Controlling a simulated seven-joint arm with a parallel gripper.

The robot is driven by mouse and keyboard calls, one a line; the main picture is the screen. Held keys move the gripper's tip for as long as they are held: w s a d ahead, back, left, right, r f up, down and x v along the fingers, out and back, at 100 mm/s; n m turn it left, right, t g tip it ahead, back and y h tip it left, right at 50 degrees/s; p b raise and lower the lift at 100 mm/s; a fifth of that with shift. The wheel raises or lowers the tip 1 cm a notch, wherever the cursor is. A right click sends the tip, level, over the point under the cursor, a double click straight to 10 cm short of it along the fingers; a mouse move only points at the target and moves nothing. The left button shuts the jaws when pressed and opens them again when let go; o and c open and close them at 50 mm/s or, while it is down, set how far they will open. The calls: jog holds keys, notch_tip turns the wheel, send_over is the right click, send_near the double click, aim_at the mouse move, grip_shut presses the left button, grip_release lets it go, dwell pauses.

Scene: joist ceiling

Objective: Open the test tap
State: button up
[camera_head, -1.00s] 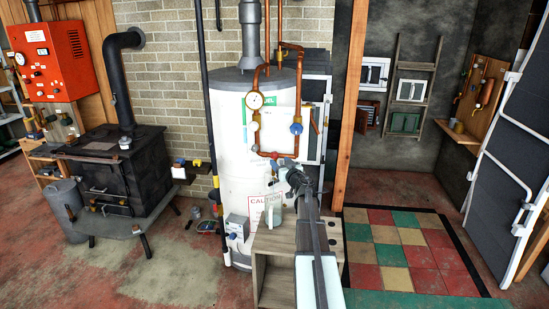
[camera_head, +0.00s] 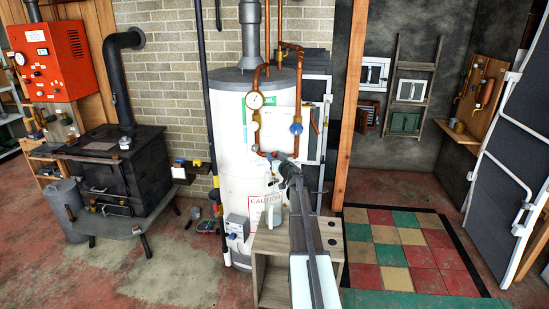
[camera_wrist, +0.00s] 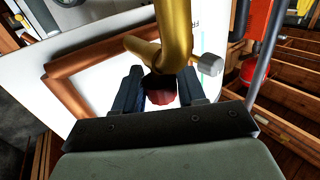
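The test tap is on the copper pipework at the front of the white water cylinder (camera_head: 228,140). In the wrist view it shows as a brass body (camera_wrist: 173,35) with a red handle (camera_wrist: 163,98), partly hidden by dark parts. My gripper (camera_wrist: 162,92) has its two dark fingers apart, one on each side of the red handle. I cannot tell whether either finger touches it. In the head view my gripper (camera_head: 284,162) is at the lower end of the copper loop and hides most of the tap.
A round gauge (camera_head: 254,100) and a blue-handled valve (camera_head: 296,128) sit above on the copper pipes (camera_head: 277,72). A timber post (camera_head: 350,110) rises to the right.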

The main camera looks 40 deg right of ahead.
jog(key=c, duration=0.5)
jog(key=shift+w+d+n+y, duration=0.1)
jog(key=shift+n+y, duration=0.7)
jog(key=shift+y, duration=0.5)
jog(key=shift+n+y, duration=0.6)
jog(key=shift+y, duration=0.3)
jog(key=o, duration=0.9)
jog(key=shift+o, duration=0.2)
